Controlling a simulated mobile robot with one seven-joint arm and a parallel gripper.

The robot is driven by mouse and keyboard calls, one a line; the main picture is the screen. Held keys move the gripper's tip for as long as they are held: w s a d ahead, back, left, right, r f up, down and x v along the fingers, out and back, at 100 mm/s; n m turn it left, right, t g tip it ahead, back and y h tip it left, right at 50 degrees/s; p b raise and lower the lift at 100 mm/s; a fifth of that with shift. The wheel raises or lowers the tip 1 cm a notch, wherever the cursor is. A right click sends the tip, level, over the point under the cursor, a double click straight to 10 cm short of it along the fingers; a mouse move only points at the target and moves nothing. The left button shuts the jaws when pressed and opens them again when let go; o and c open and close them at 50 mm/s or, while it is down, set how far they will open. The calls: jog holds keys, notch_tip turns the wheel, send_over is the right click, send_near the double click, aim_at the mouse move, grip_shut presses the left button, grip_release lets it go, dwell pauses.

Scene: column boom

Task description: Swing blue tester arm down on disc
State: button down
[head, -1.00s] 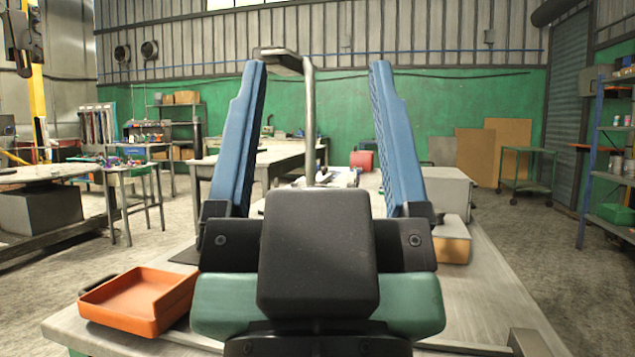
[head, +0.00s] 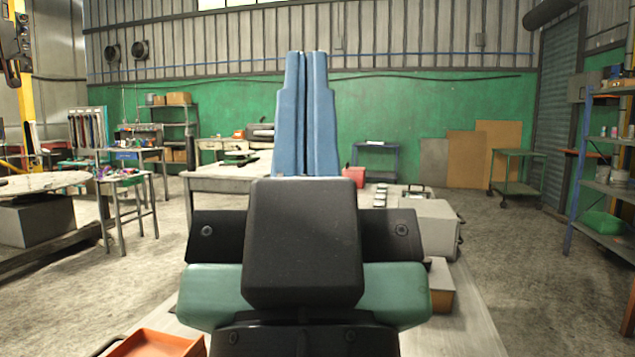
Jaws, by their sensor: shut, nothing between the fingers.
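My gripper (head: 306,56) is in the middle of the head view. Its two long blue fingers point up and away and are pressed together, with nothing seen between them. Its black and green body fills the lower middle and covers much of the workbench. I cannot make out a blue tester arm or a disc; they may be hidden behind my gripper.
An orange tray (head: 160,344) sits at the lower left, cut off by the frame. A grey box (head: 422,228) and a cardboard box (head: 441,285) stand on the pale workbench (head: 466,322) to the right. Shelves (head: 610,190) stand far right.

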notch_tip(320, 180, up, 24)
jog(key=p, duration=2.1)
jog(key=shift+p, duration=0.35)
